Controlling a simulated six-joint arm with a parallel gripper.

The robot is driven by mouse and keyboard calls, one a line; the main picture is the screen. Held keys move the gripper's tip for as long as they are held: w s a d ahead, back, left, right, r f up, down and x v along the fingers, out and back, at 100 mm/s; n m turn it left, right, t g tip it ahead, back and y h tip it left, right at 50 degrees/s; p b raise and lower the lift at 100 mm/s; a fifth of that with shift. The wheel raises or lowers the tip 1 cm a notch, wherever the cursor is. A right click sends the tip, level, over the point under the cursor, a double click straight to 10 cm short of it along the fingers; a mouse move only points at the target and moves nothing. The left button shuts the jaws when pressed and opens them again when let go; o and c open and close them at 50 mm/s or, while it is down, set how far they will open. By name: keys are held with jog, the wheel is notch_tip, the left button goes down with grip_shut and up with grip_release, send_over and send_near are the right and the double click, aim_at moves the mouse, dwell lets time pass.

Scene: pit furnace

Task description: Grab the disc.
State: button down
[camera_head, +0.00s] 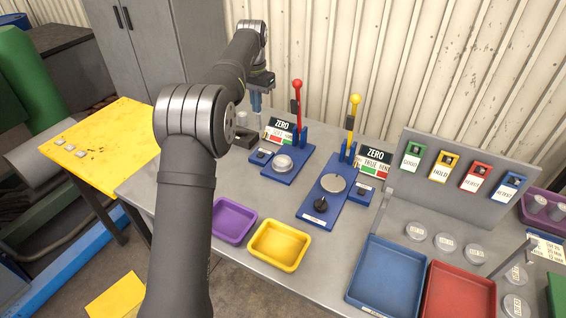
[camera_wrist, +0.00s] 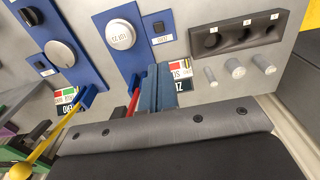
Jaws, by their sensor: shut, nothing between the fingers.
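A pale round disc (camera_head: 283,163) with a printed mark lies on the left blue fixture with the red lever (camera_head: 297,86). It also shows in the wrist view (camera_wrist: 121,34), beyond my fingertips and slightly left. A plain grey round plate (camera_head: 333,183) is on the blue fixture with the yellow lever (camera_head: 354,101); it shows in the wrist view too (camera_wrist: 61,53). Several labelled discs (camera_head: 446,242) lie at the right of the table. My gripper (camera_head: 257,108), with blue fingers (camera_wrist: 160,72), is shut and empty, above the table behind the left fixture.
ZERO sign cards (camera_head: 280,131) stand behind the fixtures. A dark block with holes (camera_wrist: 237,34) and small grey cylinders (camera_wrist: 236,68) are at the table's left. Purple (camera_head: 234,222), yellow (camera_head: 279,246), blue (camera_head: 387,280) and red (camera_head: 458,291) trays line the front. A labelled panel (camera_head: 466,163) stands right.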

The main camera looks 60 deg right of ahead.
dwell(0.4)
jog(key=shift+c, duration=2.4)
grip_release()
jog(key=n+t+h, duration=0.1)
jog(key=n+h, duration=0.2)
jog(key=h, duration=0.1)
send_near(282, 161)
jog(key=f, duration=0.2)
jog(key=shift+w+d+f, duration=0.15)
jog(key=shift+w+f, duration=0.1)
jog(key=shift+f, duration=0.15)
jog(key=shift+d+x, duration=0.2)
jog(key=shift+x, duration=2.4)
